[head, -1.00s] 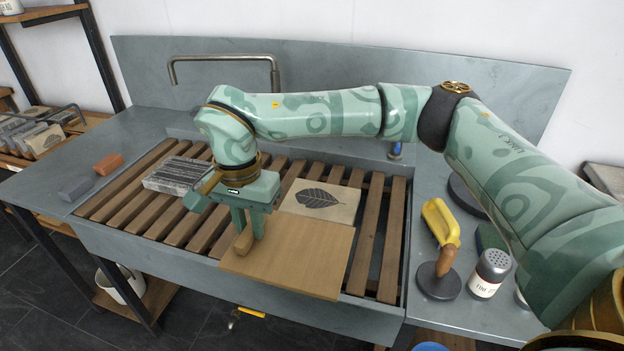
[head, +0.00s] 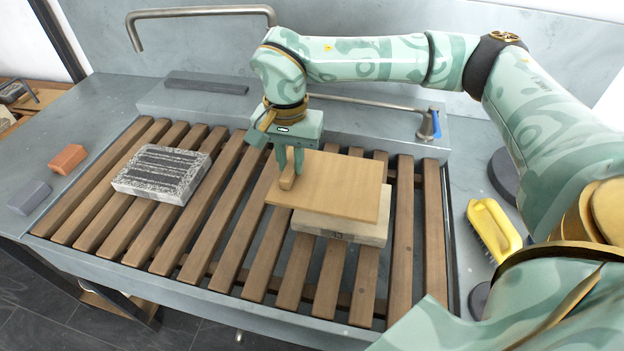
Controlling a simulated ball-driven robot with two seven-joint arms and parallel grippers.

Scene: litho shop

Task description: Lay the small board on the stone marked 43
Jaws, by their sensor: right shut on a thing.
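The small board (head: 335,188) is a flat tan wooden panel with a small wooden grip block (head: 288,180) at its left end. My right gripper (head: 290,172) is shut on that block. The board covers most of a pale stone (head: 345,230), whose front side shows below it with a small dark mark too small to read. I cannot tell whether the board touches the stone. The board reaches past the stone to the left and back. Another stone (head: 163,172), grey with dark printed bands, lies on the slats to the left. My left gripper is not in view.
The stones lie on a wooden slatted rack (head: 225,215) in a grey sink. A bent metal pipe (head: 200,13) stands behind. An orange block (head: 67,159) and a grey block (head: 29,197) lie at left. A yellow-handled brush (head: 494,228) lies at right.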

